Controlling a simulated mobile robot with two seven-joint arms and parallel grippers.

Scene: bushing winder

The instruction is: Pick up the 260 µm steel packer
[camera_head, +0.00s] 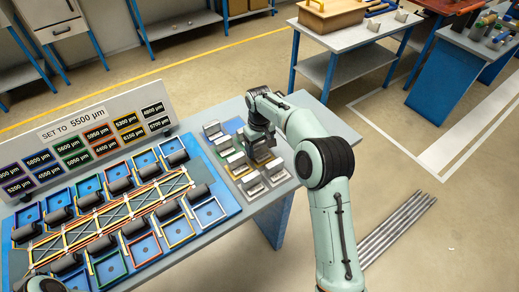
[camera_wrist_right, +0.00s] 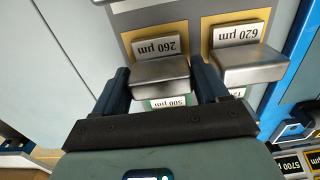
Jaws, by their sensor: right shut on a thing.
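The 260 µm steel packer (camera_wrist_right: 160,78) is a grey metal block in front of its "260 µm" label (camera_wrist_right: 155,47) in the right wrist view. My right gripper (camera_wrist_right: 162,85) has one dark finger on each side of the block and is shut on it. In the head view my right gripper (camera_head: 262,150) reaches down over the packer rack (camera_head: 237,172), and its hand hides the held packer. The packer still appears close to its label and slot; I cannot tell whether it is lifted. My left gripper is not in view.
A 620 µm packer (camera_wrist_right: 250,65) sits just right of the held one in the wrist view. A 500 µm label (camera_wrist_right: 168,103) shows below. The blue winder board (camera_head: 100,262) with coloured frames and a sign (camera_head: 90,125) reading "SET TO 5500 µm" stand left of the rack.

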